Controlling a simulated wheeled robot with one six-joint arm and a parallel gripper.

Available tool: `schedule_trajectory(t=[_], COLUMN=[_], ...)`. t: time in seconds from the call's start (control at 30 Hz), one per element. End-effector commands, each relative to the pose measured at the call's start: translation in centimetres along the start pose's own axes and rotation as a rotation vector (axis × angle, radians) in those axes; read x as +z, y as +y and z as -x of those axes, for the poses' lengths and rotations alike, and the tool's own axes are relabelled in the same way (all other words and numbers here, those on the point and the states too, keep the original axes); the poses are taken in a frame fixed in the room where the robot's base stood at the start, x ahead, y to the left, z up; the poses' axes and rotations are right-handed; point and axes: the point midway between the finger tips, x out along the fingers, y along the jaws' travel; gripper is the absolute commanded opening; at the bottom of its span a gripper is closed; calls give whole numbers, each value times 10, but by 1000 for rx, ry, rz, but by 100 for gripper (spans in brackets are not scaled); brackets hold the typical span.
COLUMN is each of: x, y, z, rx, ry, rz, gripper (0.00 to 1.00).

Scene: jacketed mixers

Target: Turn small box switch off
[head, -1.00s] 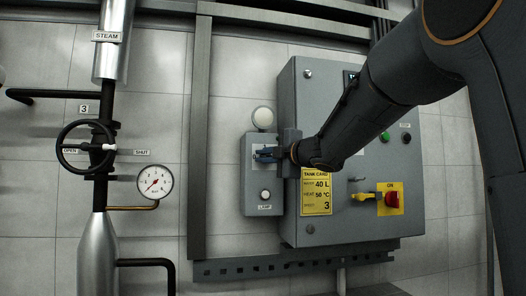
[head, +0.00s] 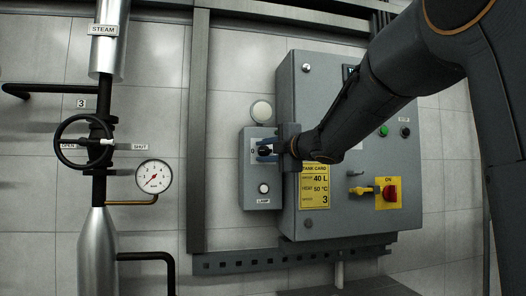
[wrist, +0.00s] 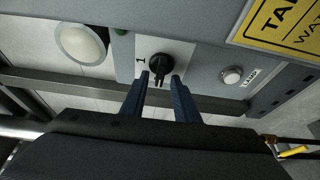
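The small grey box (head: 263,190) is mounted on the wall left of the large cabinet. Its black rotary switch (head: 263,150) is in the upper part and also shows in the wrist view (wrist: 160,64). A "1" is printed beside the knob in the wrist view. There the handle points down the picture, toward my gripper, not at the "1". My gripper (wrist: 160,79) is open, with one blue finger on each side of the handle and gaps showing. I cannot tell whether the fingertips overlap the handle in depth.
A pale round lamp (head: 261,111) sits above the box, and a small white button (head: 264,188) below the switch. The large cabinet (head: 340,225) stands close on the right, with a red switch (head: 390,194). A steam valve wheel (head: 85,141) is at left.

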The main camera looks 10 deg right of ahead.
Motion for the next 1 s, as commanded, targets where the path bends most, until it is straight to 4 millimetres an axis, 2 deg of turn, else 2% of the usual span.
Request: schedule_trajectory(t=[0.53,1.0], x=[-1,0], y=[2,0], z=[3,68], rx=[3,3], ry=[3,1], rz=[1,0], gripper=[28,28])
